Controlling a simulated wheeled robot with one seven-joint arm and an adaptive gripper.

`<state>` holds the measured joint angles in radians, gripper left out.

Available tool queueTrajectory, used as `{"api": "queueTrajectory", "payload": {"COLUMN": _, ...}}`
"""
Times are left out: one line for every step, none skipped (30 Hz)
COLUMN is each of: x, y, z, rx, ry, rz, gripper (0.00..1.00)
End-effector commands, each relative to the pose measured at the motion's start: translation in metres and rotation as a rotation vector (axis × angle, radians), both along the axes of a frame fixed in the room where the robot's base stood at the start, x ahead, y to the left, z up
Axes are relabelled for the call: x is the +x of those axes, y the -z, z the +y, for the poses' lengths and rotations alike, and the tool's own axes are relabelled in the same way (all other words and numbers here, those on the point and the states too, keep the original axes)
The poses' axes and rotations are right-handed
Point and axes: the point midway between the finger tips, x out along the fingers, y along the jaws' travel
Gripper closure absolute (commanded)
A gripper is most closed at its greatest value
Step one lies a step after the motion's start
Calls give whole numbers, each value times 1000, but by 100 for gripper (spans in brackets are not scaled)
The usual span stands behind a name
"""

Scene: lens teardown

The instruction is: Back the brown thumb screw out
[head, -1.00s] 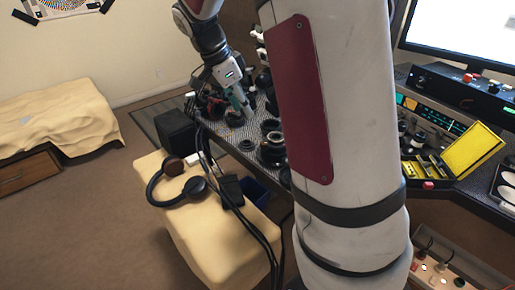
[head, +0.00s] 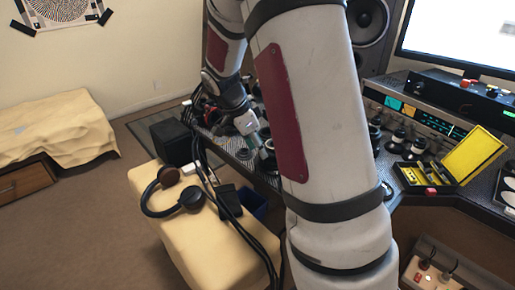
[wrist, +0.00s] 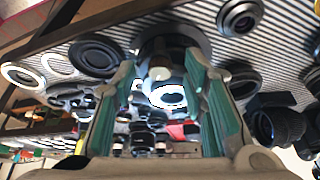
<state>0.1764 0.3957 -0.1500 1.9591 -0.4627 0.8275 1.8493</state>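My gripper (wrist: 162,68) has two green-padded fingers standing well apart, with nothing seen clamped between the pads. It also shows in the head view (head: 257,142), low over the left part of the desk, partly behind my arm. In the wrist view a dark round lens part (wrist: 175,46) lies just beyond the fingertips. A small pale tan knob (wrist: 159,73) shows between the fingertips; I cannot tell for certain that it is the brown thumb screw. A bright white-rimmed lens (wrist: 168,96) shows just below it in the picture. No brown thumb screw can be made out in the head view.
Loose rings (wrist: 95,57) and a small lens (wrist: 239,17) lie on the striped mat around the fingers. A dark lens barrel (wrist: 280,126) is close at the right. In the head view a yellow open case (head: 470,155) is on the desk's right, and headphones (head: 172,190) lie left.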

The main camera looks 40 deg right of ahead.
Motion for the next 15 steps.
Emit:
{"api": "queueTrajectory", "payload": {"x": 0, "y": 3, "z": -1, "rx": 0, "ry": 0, "rz": 1, "gripper": 60}}
{"api": "queueTrajectory", "payload": {"x": -1, "y": 4, "z": -1, "rx": 0, "ry": 0, "rz": 1, "gripper": 60}}
{"api": "queueTrajectory", "payload": {"x": -1, "y": 4, "z": -2, "rx": 0, "ry": 0, "rz": 0, "gripper": 60}}
{"api": "queueTrajectory", "payload": {"x": -1, "y": 5, "z": -2, "rx": 0, "ry": 0, "rz": 0, "gripper": 60}}
{"api": "queueTrajectory", "payload": {"x": -1, "y": 5, "z": -2, "rx": 0, "ry": 0, "rz": 0, "gripper": 60}}
{"api": "queueTrajectory", "payload": {"x": -1, "y": 5, "z": -2, "rx": 0, "ry": 0, "rz": 0, "gripper": 60}}
{"api": "queueTrajectory", "payload": {"x": -1, "y": 5, "z": -2, "rx": 0, "ry": 0, "rz": 0, "gripper": 60}}
{"api": "queueTrajectory", "payload": {"x": -1, "y": 5, "z": -2, "rx": 0, "ry": 0, "rz": 0, "gripper": 60}}
{"api": "queueTrajectory", "payload": {"x": -1, "y": 5, "z": -2, "rx": 0, "ry": 0, "rz": 0, "gripper": 60}}
{"api": "queueTrajectory", "payload": {"x": -1, "y": 5, "z": -2, "rx": 0, "ry": 0, "rz": 0, "gripper": 60}}
{"api": "queueTrajectory", "payload": {"x": -1, "y": 5, "z": -2, "rx": 0, "ry": 0, "rz": 0, "gripper": 63}}
{"api": "queueTrajectory", "payload": {"x": -1, "y": 5, "z": -2, "rx": 0, "ry": 0, "rz": 0, "gripper": 72}}
{"api": "queueTrajectory", "payload": {"x": 0, "y": 5, "z": -2, "rx": 0, "ry": 0, "rz": 0, "gripper": 79}}
{"api": "queueTrajectory", "payload": {"x": -1, "y": 5, "z": -2, "rx": 0, "ry": 0, "rz": 0, "gripper": 85}}
{"api": "queueTrajectory", "payload": {"x": 0, "y": 4, "z": -2, "rx": 0, "ry": 0, "rz": 0, "gripper": 94}}
